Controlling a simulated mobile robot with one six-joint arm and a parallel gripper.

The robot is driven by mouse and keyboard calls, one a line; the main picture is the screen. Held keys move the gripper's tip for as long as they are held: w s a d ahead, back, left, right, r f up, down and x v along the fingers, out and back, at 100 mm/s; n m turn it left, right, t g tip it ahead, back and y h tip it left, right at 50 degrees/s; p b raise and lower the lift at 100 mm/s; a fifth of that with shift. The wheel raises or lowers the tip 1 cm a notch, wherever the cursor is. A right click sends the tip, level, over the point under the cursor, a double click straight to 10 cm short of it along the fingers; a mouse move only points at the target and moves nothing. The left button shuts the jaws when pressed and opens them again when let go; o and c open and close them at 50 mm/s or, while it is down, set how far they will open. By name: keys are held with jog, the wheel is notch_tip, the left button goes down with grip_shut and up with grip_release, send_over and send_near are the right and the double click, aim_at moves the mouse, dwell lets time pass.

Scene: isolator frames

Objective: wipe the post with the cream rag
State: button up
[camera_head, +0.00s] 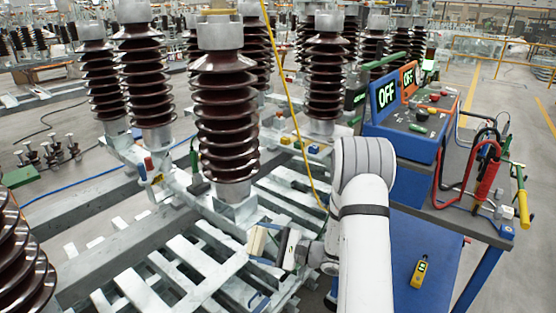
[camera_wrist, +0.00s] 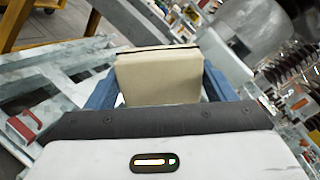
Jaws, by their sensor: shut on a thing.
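The cream rag (camera_head: 257,241) is a folded block held in my gripper (camera_head: 268,245), low in front of the central post. In the wrist view the rag (camera_wrist: 158,76) sits between the two blue fingers of my gripper (camera_wrist: 158,85), which are shut on it. The post (camera_head: 224,125) is most likely the nearest brown ribbed insulator with grey metal ends, standing upright on the frame. Several similar posts stand around it, so I cannot be sure which one is meant. The rag looks apart from the central post, below and right of its base.
A blue bench (camera_head: 405,145) with two panels reading OFF, cables and a yellow-handled tool stands at the right. A yellow handheld device (camera_head: 419,272) lies on its lower blue surface. A yellow cable (camera_head: 290,100) hangs beside the central post. Slatted metal framing (camera_head: 190,260) lies under my gripper.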

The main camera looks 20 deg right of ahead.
jog(key=s+d+r+m+t+h+p, duration=0.15)
jog(key=r+p, duration=0.25)
jog(key=r, duration=0.9)
jog(key=s+d+r+m+t+h+p, duration=0.1)
jog(key=d+r+m+t+h+p, duration=0.3)
jog(key=r, duration=1)
jog(key=w+a+n+g+y+p, duration=0.1)
jog(key=w+a+n+p, duration=0.1)
jog(key=w+a, duration=0.2)
jog(key=shift+w+a+f, duration=0.25)
jog(key=shift+w+a, duration=0.05)
jog(key=shift+a, duration=0.5)
jog(key=shift+g+y+b+x, duration=0.25)
jog(key=shift+b+x, duration=0.15)
jog(key=shift+x, duration=0.55)
